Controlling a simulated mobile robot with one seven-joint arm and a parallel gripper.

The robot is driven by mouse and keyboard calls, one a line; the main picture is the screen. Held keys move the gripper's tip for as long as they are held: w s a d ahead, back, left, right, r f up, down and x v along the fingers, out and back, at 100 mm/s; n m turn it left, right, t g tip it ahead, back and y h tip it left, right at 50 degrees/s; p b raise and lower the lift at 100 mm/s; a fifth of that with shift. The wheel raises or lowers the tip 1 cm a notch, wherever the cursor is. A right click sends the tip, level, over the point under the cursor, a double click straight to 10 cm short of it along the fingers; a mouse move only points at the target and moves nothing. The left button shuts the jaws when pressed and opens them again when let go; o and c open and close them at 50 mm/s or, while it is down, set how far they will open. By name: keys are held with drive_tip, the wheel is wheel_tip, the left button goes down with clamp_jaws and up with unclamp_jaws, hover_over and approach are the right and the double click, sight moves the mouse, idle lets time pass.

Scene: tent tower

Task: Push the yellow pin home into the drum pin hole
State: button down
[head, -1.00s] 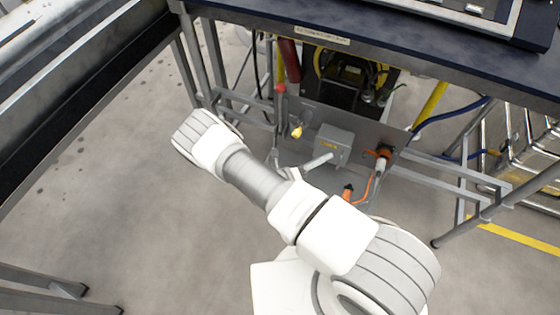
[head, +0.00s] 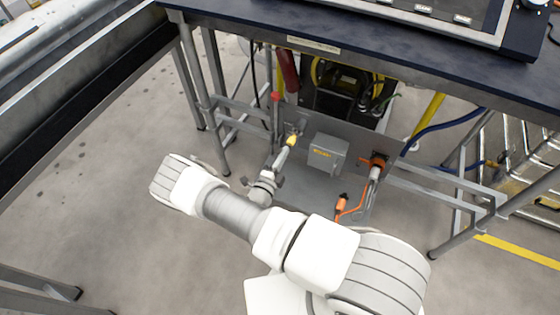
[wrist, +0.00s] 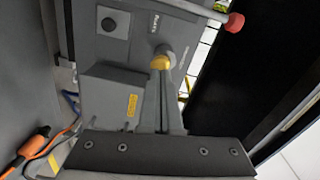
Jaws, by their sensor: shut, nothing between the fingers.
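The yellow pin (head: 291,140) sticks out of the grey panel under the bench, left of a grey box. In the wrist view its rounded yellow head (wrist: 160,62) sits in front of a round grey boss on the panel. The hole itself is hidden behind the pin. My gripper (head: 286,151) is shut and empty, and points at the pin. In the wrist view its fingertips (wrist: 161,76) are right at the yellow head. I cannot tell whether they touch it or how deep the pin sits.
The grey box (head: 328,152) with a yellow label juts out just right of the pin. A red knob (head: 276,96) tops a post to the left. An orange handle (head: 378,160) and orange plug (head: 342,203) are to the right. The bench top (head: 390,70) overhangs the panel.

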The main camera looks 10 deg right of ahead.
drive_tip(key=shift+w+d, duration=0.45)
drive_tip(key=shift+w, duration=0.1)
drive_tip(key=shift+b+x, duration=0.3)
drive_tip(key=shift+x, duration=0.45)
drive_tip(key=shift+a, duration=0.1)
drive_tip(key=p+v, duration=0.2)
drive_tip(key=v, duration=1.8)
drive_tip(key=shift+r, duration=0.1)
